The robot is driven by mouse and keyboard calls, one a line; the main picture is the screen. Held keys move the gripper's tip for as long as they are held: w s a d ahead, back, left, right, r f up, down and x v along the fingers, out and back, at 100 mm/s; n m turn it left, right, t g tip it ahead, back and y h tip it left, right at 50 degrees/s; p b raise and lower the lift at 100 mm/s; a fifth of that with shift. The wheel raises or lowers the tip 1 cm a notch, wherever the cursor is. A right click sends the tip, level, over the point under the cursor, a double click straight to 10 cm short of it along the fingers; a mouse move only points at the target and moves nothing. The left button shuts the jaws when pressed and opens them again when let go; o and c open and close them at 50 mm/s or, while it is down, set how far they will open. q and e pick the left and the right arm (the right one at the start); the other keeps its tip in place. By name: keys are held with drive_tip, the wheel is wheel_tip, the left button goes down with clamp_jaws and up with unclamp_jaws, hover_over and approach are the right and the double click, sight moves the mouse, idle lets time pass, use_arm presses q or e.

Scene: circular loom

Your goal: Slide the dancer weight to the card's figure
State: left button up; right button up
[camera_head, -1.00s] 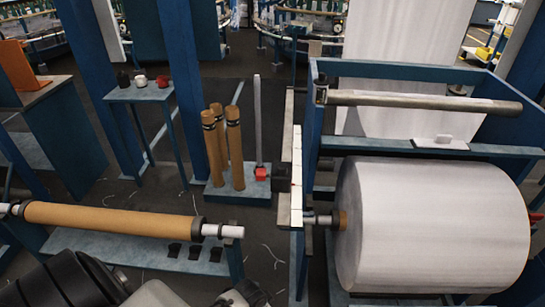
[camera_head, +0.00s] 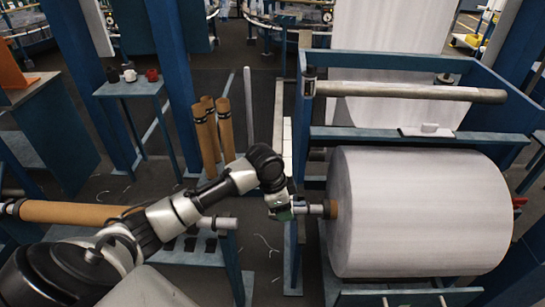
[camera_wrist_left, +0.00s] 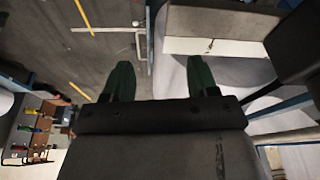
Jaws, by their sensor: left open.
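My left gripper (camera_head: 286,212) is low in front of the loom frame's left upright, beside the end of the roll's shaft. In the left wrist view its two green fingers (camera_wrist_left: 160,78) are apart with nothing between them. A white upright scale strip (camera_head: 287,138) runs down that upright; its lower part is hidden by my arm. The dark block on the strip, likely the dancer weight, is hidden in the head view. A dark block (camera_wrist_left: 225,22) above a pale strip (camera_wrist_left: 220,47) shows beyond the fingers in the left wrist view. A small white card (camera_head: 428,128) lies on the cross beam; its figure is unreadable. My right gripper is out of view.
The large white roll (camera_head: 420,210) fills the right side. Brown tubes (camera_head: 212,130) stand behind my left arm, and a brown roller (camera_head: 70,212) lies partly behind it. A small blue table (camera_head: 130,87) holds several small items at back left.

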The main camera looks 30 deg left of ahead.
use_arm(q)
drive_tip(key=w+a+r+t, duration=0.1)
drive_tip(key=w+a+r, duration=0.3)
drive_tip(key=a+r, duration=0.3)
drive_tip(key=w+a+r, duration=0.4)
drive_tip(key=a+r, duration=0.2)
drive_tip(key=r, duration=0.1)
drive_tip(key=shift+n+h, duration=0.3)
drive_tip(key=shift+n, duration=0.1)
drive_tip(key=p+x, duration=0.1)
drive_tip(key=x, duration=0.3)
drive_tip(key=p+x, duration=0.1)
drive_tip(key=x, duration=0.4)
drive_tip(key=shift+s+f+p, duration=0.15)
drive_tip(key=shift+f+p, duration=0.1)
drive_tip(key=shift+p, duration=0.15)
drive_tip(key=shift+d+f, duration=0.15)
drive_tip(key=shift+f, duration=0.5)
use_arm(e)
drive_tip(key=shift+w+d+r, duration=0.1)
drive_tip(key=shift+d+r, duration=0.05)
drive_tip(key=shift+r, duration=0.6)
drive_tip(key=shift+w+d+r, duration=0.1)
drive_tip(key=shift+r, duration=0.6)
use_arm(q)
clamp_jaws()
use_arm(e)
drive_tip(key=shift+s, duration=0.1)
